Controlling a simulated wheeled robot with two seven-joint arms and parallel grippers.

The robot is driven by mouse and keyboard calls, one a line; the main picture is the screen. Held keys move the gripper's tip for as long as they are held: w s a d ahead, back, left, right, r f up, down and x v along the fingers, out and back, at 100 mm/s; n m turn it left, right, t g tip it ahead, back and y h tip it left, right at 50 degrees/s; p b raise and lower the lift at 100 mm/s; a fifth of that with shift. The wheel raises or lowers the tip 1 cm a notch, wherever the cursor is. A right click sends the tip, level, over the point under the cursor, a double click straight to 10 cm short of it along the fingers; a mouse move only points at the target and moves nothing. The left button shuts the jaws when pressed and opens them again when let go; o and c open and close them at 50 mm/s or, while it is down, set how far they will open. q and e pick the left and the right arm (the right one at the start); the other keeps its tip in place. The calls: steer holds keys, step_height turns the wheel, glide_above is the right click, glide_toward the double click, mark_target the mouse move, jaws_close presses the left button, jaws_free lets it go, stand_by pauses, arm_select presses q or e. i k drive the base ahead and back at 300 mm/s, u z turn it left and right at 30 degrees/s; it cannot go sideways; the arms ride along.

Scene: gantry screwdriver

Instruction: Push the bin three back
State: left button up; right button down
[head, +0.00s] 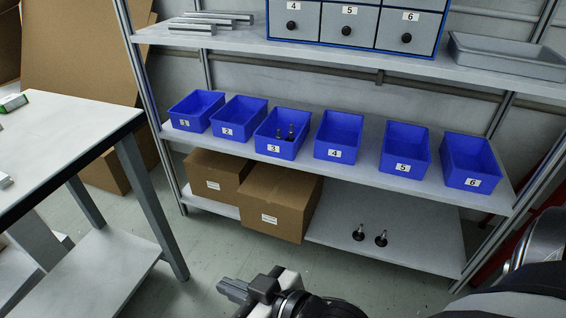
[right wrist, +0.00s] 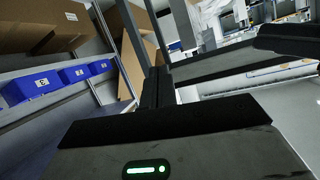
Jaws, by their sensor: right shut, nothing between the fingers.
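Bin three (head: 276,148) is a blue open bin with a white "3" label, on the middle shelf between bin two (head: 232,132) and bin four (head: 335,150). Its front sits close to the shelf's front edge, a little further forward than its neighbours. My right gripper (head: 232,290) is shut and empty at the bottom of the head view, in front of and below the shelf, well apart from the bin. Blue bins (right wrist: 35,86) also show at the left of the right wrist view. My left gripper is out of view.
Bins one (head: 190,122), five (head: 403,160) and six (head: 472,175) share the shelf (head: 370,183). Cardboard boxes (head: 283,200) and two dark parts (head: 370,236) are on the lower shelf. A white table (head: 50,140) stands at the left. Floor is open before the rack.

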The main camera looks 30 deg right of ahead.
mark_target(266, 143)
steer(key=z, duration=0.35)
steer(key=i, duration=0.6)
steer(key=u, duration=0.2)
